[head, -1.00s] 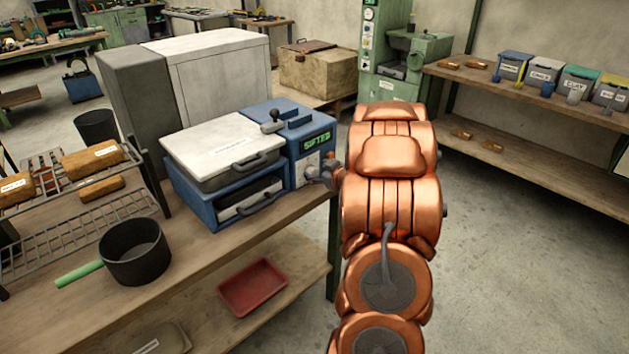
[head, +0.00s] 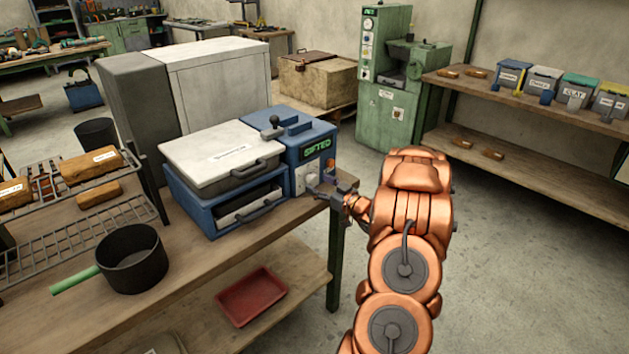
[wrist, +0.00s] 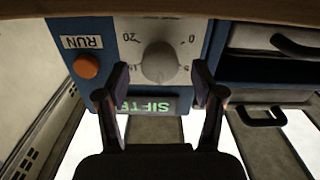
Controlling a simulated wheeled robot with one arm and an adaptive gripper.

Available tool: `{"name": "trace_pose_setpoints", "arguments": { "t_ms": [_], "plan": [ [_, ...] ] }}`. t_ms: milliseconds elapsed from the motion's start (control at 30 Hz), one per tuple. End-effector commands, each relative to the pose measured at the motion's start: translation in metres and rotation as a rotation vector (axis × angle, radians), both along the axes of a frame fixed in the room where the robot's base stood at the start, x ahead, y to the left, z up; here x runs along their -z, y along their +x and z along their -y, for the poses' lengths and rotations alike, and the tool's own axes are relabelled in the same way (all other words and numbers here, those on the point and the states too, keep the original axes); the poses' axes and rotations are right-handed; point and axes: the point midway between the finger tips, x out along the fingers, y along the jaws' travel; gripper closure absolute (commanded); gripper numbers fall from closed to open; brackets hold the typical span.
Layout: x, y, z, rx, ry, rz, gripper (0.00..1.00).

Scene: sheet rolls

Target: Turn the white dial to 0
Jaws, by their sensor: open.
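The white dial (wrist: 160,62) is a round pale knob on a light scale plate of the blue sifter machine (head: 290,121). The wrist view shows the machine upside down, with 20 and 0 readable beside the dial; other marks are partly hidden by my fingers. I cannot make out a pointer. The dial also shows small in the head view (head: 312,180). My gripper (wrist: 160,68) is open, one finger on each side of the dial in the picture, with gaps; contact is not visible. In the head view my gripper (head: 328,190) is at the machine's front right.
An orange button (wrist: 86,66) marked RUN sits beside the dial. The machine's drawer handle (head: 260,206) is to the left. A black pot (head: 131,258) and a wire rack (head: 80,240) stand on the bench (head: 215,262).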

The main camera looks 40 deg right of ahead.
Motion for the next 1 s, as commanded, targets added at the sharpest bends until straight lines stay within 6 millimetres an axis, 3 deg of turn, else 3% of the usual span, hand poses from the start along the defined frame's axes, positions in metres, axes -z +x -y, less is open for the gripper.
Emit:
{"name": "trace_pose_setpoints", "arguments": {
  "t_ms": [200, 567, 1000],
  "plan": [
    [-0.001, 0.021, 0.0, 0.0, 0.001, 0.003, 0.32],
    [0.0, 0.026, 0.001, 0.0, 0.001, 0.001, 0.32],
    [0.0, 0.025, 0.001, 0.001, 0.001, 0.001, 0.76]
  ]
}}
